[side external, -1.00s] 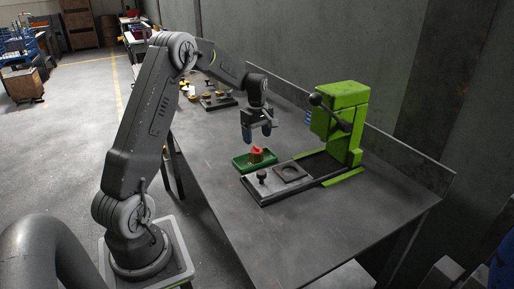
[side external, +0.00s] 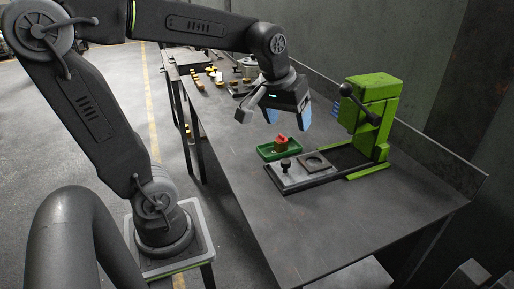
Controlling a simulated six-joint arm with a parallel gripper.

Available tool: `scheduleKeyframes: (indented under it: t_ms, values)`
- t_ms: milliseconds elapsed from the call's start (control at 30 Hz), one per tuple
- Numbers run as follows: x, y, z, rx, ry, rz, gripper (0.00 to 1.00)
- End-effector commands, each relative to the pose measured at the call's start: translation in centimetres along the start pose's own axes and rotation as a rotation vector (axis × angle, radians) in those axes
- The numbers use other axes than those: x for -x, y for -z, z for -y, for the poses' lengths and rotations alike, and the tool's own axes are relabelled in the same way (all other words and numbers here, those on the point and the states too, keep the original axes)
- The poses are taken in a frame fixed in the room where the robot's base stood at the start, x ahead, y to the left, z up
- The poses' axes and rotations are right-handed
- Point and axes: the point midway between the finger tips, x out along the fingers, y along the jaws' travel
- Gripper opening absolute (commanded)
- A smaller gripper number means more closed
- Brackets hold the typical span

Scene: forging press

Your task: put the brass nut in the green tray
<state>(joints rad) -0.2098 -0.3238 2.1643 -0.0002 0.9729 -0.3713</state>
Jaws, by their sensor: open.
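The green tray (side external: 263,156) lies on the dark table, left of the press. A red piece (side external: 282,138) is in it, with a brownish lower part that is too small to make out. I cannot tell whether that part is the brass nut. My gripper (side external: 273,118) is open, its two fingers wide apart. It is empty and appears above the tray in the picture, apart from it. Several small brass-coloured pieces (side external: 196,82) stand farther back on the table, too small to tell which is a nut.
The green press (side external: 372,108) with its black lever stands right of the tray. The near table top is bare. A wall runs along the right.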

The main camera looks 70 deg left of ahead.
Motion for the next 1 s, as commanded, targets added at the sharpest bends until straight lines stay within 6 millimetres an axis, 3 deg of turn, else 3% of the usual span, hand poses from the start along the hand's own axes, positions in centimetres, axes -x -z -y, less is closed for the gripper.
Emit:
scheduleKeyframes:
  t_ms: [33, 100, 200, 333, 500, 1000]
  values:
    - [0.9, -2.4, -0.4, -0.104, -0.026, -0.03, 0.72]
    - [1.4, -5.2, -0.5, -0.238, -0.053, -0.061, 0.72]
    - [1.8, -8.3, -0.3, -0.392, -0.084, -0.1, 0.72]
    - [1.8, -10.8, -0.1, -0.518, -0.107, -0.135, 0.72]
    - [1.6, -11.6, 0.1, -0.569, -0.115, -0.147, 0.72]
    - [1.6, -11.6, 0.1, -0.564, -0.114, -0.146, 0.72]
